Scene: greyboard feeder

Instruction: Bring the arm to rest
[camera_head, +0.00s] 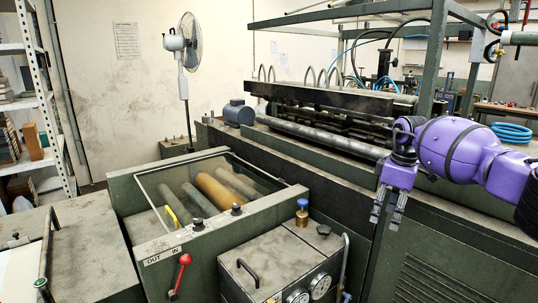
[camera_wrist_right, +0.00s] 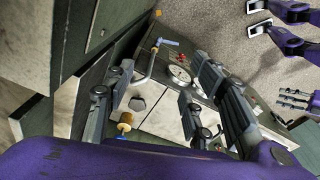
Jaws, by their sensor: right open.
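My right arm, purple, comes in from the right in the head view. Its gripper (camera_head: 388,208) hangs with the fingers pointing down, in front of the green machine (camera_head: 440,240) and right of the feeder's control box. It is open, with nothing seen between the fingers. In the right wrist view the open fingers (camera_wrist_right: 160,105) show with the control box (camera_wrist_right: 175,125) beyond them. My left gripper does not show in the head view.
A glass-topped roller box (camera_head: 125,185) with a red-knobbed lever (camera_head: 184,260) stands at centre left. The control box (camera_head: 275,262) has gauges, a brass-and-blue knob (camera_head: 302,212) and a bent handle. A frame of green posts (camera_head: 436,60) rises behind my right arm.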

